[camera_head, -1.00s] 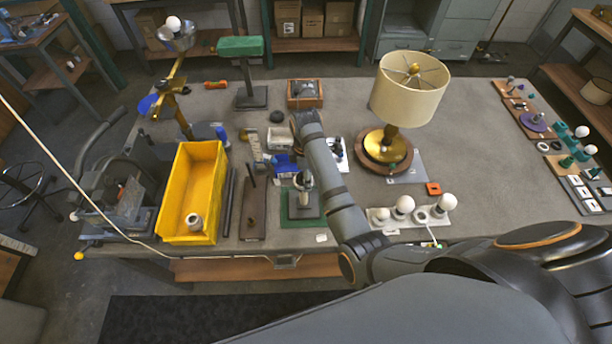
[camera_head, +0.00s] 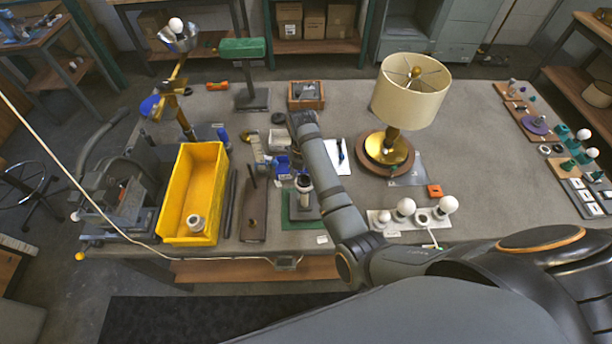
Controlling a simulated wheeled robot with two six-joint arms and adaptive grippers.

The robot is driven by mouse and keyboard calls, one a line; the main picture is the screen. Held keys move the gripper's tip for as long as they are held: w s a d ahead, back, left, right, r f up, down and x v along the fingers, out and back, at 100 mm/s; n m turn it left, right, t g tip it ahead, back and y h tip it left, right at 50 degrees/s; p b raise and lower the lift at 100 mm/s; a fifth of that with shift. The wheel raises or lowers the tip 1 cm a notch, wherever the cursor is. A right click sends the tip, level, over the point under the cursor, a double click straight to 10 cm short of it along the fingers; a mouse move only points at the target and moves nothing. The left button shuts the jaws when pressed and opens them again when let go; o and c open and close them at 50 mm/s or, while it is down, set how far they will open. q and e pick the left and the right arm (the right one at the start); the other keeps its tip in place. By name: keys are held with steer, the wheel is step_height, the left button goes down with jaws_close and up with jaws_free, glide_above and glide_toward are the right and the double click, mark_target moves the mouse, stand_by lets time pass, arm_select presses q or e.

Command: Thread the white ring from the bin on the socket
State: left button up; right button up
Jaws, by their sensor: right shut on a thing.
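The yellow bin (camera_head: 167,205) stands at the left front of the bench. A small pale ring-shaped part (camera_head: 196,222) lies on its floor near the front. The socket (camera_head: 304,197) stands upright on a small dark stand over a green mat, right of the bin. My right gripper (camera_head: 299,170) hangs below my wrist, close over the socket. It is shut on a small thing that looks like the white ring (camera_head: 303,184). The fingers are small and partly hidden by my forearm, so I cannot tell whether the ring is around the socket or just above it. My left gripper is out of view.
A brass lamp with a cream shade (camera_head: 411,92) stands right of my forearm. A white strip with several bulbs (camera_head: 405,207) lies at the front edge. A dark board (camera_head: 254,212) lies between bin and socket. The bench's right middle is clear.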

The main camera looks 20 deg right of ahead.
steer(key=shift+r, duration=0.1)
steer(key=shift+w+a+n, duration=0.1)
steer(key=shift+n, duration=1.5)
steer(key=n, duration=0.3)
steer(key=shift+a, duration=0.1)
steer(key=o, duration=1.1)
steer(key=shift+o, duration=0.2)
steer(key=m, duration=0.7)
steer(key=shift+d, duration=0.25)
